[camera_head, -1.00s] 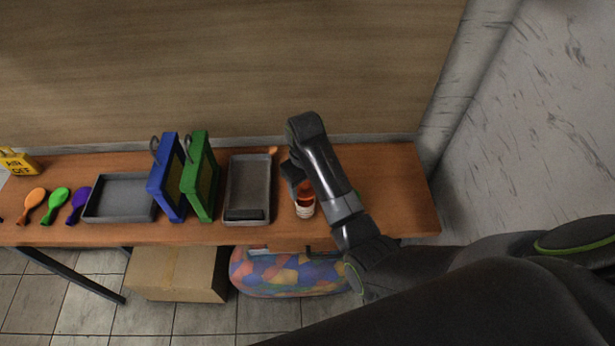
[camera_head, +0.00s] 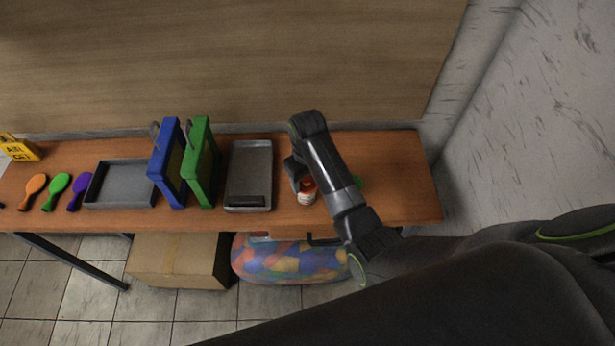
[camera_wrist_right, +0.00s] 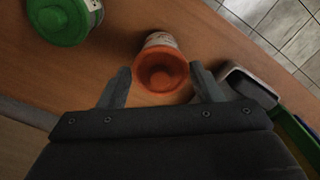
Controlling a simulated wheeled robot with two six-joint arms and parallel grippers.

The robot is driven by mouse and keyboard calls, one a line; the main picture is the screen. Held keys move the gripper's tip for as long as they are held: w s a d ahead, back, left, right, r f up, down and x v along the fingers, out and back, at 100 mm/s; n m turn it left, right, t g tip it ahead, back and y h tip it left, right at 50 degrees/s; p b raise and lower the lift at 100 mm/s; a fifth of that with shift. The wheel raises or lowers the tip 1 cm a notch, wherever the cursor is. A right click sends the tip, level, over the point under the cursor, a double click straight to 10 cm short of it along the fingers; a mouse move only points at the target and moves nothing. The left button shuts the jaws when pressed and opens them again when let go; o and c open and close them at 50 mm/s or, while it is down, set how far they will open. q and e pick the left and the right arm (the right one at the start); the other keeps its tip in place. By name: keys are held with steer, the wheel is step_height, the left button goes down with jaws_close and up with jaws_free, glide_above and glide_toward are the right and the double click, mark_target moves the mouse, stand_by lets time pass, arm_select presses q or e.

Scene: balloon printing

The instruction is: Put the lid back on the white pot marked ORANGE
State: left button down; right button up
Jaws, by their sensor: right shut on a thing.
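The white pot (camera_head: 308,198) stands on the bench right of the grey tray. It also shows in the right wrist view (camera_wrist_right: 161,39), mostly hidden by an orange round lid (camera_wrist_right: 161,73). My right gripper (camera_wrist_right: 163,84) is shut on this lid, which lies between its fingers at the pot's top. Whether the lid sits fully down on the rim I cannot tell. In the head view my right gripper (camera_head: 298,172) is beside the pot's top, and the forearm covers part of the area. The pot's marking is not readable. My left gripper is not in view.
A green-lidded pot (camera_wrist_right: 65,18) stands close by, mostly behind my forearm in the head view. The grey tray (camera_head: 249,160), green frame (camera_head: 201,165) and blue frame (camera_head: 167,165) stand to the left. The bench's right end is clear.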

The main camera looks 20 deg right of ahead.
steer(key=shift+p, duration=0.4)
steer(key=shift+f, duration=0.15)
stand_by(1.6)
steer(key=o, duration=1)
steer(key=shift+o, duration=0.5)
steer(key=shift+o, duration=1.3)
steer(key=shift+r, duration=3.55)
